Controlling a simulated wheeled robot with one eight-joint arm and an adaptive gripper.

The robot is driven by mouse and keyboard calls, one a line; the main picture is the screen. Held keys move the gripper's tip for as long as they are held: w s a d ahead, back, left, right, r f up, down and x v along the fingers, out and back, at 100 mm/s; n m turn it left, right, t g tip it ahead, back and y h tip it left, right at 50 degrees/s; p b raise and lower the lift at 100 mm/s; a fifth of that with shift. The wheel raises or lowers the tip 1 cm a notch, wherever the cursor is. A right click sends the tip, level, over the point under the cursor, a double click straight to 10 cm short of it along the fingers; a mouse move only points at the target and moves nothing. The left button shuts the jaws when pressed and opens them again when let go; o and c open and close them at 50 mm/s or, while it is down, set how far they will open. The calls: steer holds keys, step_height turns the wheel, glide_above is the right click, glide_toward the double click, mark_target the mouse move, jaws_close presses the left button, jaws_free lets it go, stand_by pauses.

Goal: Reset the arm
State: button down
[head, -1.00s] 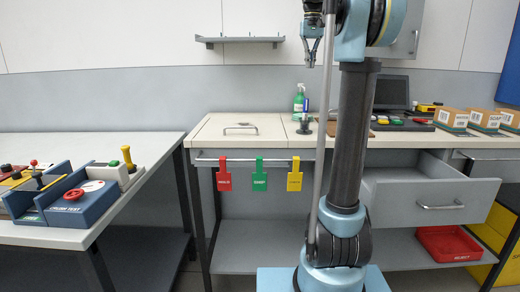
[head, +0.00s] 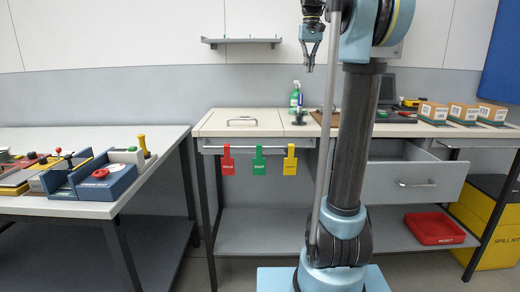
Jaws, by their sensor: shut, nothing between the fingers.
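My arm stands upright at the centre right, its column rising out of the top of the head view. My gripper (head: 310,58) hangs from it, pointing down, high in front of the pale wall. Its fingers come together at the tips and nothing is held. It is well above the bench top and apart from everything around it.
A bench (head: 265,121) holds a green spray bottle (head: 295,97) and several cardboard boxes (head: 463,112). Its drawer (head: 417,186) stands open. Red, green (head: 259,172) and yellow tags hang from the rail. A wall shelf (head: 242,42) is left of my gripper. A control table (head: 50,207) stands left.

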steer(key=s+f, duration=1.1)
steer(key=f, duration=0.3)
steer(key=s+f+t, duration=0.1)
steer(key=s+f, duration=1)
steer(key=f, duration=0.4)
steer(key=s+f+t, duration=0.1)
steer(key=s+f, duration=1)
steer(key=f, duration=0.4)
steer(key=shift+s, duration=0.2)
steer(key=shift+w+f, duration=0.25)
steer(key=shift+w, duration=0.2)
